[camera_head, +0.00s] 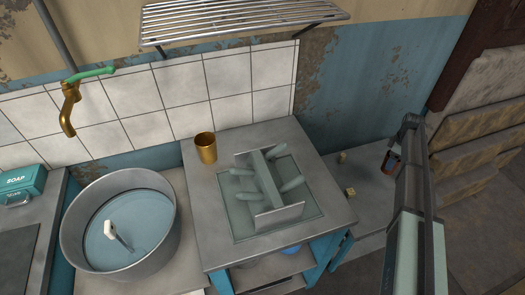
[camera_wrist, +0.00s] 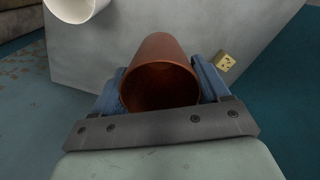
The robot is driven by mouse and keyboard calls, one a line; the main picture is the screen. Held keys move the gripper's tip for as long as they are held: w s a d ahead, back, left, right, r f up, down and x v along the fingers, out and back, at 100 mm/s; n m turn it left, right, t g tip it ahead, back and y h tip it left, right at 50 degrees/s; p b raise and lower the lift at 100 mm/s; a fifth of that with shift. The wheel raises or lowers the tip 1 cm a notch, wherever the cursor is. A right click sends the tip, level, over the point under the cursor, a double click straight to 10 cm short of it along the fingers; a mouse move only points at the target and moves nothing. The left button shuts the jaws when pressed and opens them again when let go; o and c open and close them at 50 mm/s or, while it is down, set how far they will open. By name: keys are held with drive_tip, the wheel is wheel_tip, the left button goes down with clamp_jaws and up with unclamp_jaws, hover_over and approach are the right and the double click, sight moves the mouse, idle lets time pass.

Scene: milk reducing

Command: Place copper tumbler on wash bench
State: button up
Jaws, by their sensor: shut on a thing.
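The copper tumbler (camera_wrist: 160,48) is between the two blue finger pads of my gripper (camera_wrist: 160,88) in the wrist view, its open mouth facing the camera. My gripper is shut on it. In the head view, my gripper (camera_head: 391,162) is at the right, over or beside a low grey surface, with a small reddish patch of the tumbler showing; the arm hides part of it. I cannot tell whether the tumbler touches that surface. A metal-topped bench (camera_head: 330,207) with a peg rack (camera_head: 268,185) stands left of my gripper. A basin (camera_head: 165,248) stands on a pale surface farther left.
A brass-coloured cup (camera_head: 206,148) stands at the bench's back left. A small yellow block (camera_head: 351,191) and a small pale cup (camera_head: 343,157) are on the low surface; the white cup also shows in the wrist view (camera_wrist: 75,8). A wire shelf (camera_head: 240,22) and tap (camera_head: 70,108) are above.

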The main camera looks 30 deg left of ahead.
drive_tip(key=s+a+r+m, duration=0.1)
drive_tip(key=s+r+m, duration=1.3)
drive_tip(key=s+r, duration=0.45)
drive_tip(key=s+a+r+n, duration=0.25)
drive_tip(key=a+n, duration=0.25)
drive_tip(key=a, duration=0.8)
drive_tip(key=s+a+r+n, duration=0.25)
drive_tip(key=a+n, duration=0.25)
drive_tip(key=a, duration=0.8)
drive_tip(key=s+a+r+n, duration=0.1)
drive_tip(key=a+r+n, duration=0.4)
drive_tip(key=a, duration=0.8)
drive_tip(key=s+a+n, duration=0.6)
drive_tip(key=s+a, duration=0.2)
drive_tip(key=a, duration=0.3)
drive_tip(key=shift+w+a+f, duration=0.1)
drive_tip(key=shift+w+f, duration=0.05)
drive_tip(key=shift+f, duration=2.15)
drive_tip(key=shift+w+a+f, duration=0.1)
drive_tip(key=shift+w+f, duration=0.05)
drive_tip(key=shift+f, duration=2.15)
drive_tip(key=shift+f, duration=0.1)
